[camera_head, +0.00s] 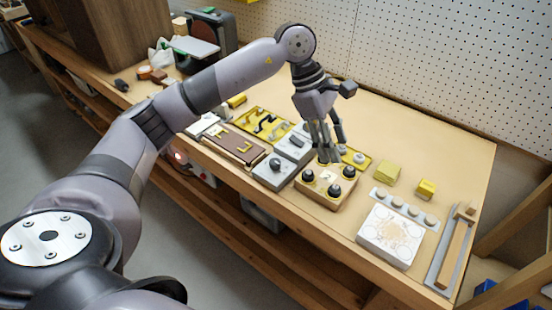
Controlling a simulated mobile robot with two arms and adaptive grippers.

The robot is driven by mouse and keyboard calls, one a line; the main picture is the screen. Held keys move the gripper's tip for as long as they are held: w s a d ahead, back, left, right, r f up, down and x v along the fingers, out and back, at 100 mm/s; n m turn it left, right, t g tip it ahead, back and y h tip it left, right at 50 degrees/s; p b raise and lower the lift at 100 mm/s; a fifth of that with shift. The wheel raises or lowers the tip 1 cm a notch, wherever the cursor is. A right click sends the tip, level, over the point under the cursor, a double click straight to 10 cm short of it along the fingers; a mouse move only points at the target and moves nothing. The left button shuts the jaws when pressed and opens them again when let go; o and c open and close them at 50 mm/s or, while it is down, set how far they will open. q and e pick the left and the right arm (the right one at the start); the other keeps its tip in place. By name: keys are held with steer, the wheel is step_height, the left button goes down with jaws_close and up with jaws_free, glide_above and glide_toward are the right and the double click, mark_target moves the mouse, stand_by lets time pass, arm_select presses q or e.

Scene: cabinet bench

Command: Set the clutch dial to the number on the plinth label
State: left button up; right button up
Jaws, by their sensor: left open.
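My left gripper (330,155) points down with its fingers apart and empty. It is over the back part of a wooden block (325,200) that carries several black round knobs (333,191) with yellow rings. The fingers hide part of the block's rear; I cannot tell if they touch a knob. Just left of the block is a grey box with a dark knob (275,165). I cannot tell which knob is the clutch dial. The plinth label and its number are too small to read. My right gripper is out of view.
Yellow blocks (387,174), a white panel (368,231) and a wooden-handled tool (452,252) lie to the right. Pegboard stands behind. The back right of the bench is clear.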

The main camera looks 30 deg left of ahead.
arm_select(q)
steer(key=a+r+y, duration=0.4)
steer(key=a+y, duration=0.2)
steer(key=a, duration=0.9)
steer(key=p, duration=0.1)
glide_toward(276, 162)
steer(key=shift+n+g, duration=0.3)
steer(key=shift+n, duration=0.1)
steer(key=f, duration=0.9)
steer(key=shift+w+a, duration=0.2)
steer(key=shift+w, duration=0.1)
steer(key=shift+c, duration=0.5)
jaws_close()
